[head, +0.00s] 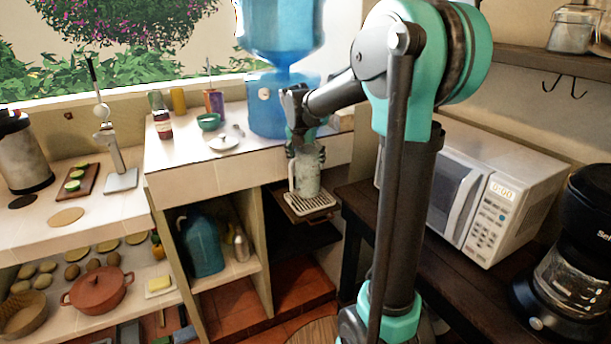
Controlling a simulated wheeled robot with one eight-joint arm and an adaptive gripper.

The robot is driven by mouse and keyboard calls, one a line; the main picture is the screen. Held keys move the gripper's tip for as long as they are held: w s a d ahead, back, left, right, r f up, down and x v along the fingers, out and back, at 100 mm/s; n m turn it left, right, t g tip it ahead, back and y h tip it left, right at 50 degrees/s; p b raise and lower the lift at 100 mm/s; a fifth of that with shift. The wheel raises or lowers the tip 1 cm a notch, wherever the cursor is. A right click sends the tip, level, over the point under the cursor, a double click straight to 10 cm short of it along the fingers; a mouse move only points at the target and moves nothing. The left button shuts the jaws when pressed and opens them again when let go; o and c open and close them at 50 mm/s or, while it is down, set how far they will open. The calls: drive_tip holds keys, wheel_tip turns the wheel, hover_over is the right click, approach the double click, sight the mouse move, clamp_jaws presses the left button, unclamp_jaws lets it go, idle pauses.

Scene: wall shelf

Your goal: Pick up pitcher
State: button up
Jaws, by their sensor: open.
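A clear, pale-green glass pitcher (309,172) with a handle on its left side stands upright on a slatted drip tray (318,205), below the blue water dispenser. My gripper (303,147) points down at the pitcher's top, with its fingers open. The fingers overlap the rim in the head view, and I cannot tell whether they touch it. The gripper and wrist hide part of the pitcher's top.
The blue water dispenser (272,105) stands on the counter close behind my wrist. A blue jug (203,247) is on the shelf below. A microwave (512,205) and coffee maker (575,275) stand on the dark table at right. The counter's front edge lies left of the pitcher.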

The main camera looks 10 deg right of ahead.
drive_tip(key=shift+w+d+f, duration=0.15)
drive_tip(key=shift+w+f, duration=0.05)
drive_tip(key=shift+f, duration=0.4)
drive_tip(key=shift+c, duration=0.6)
drive_tip(key=c, duration=1.4)
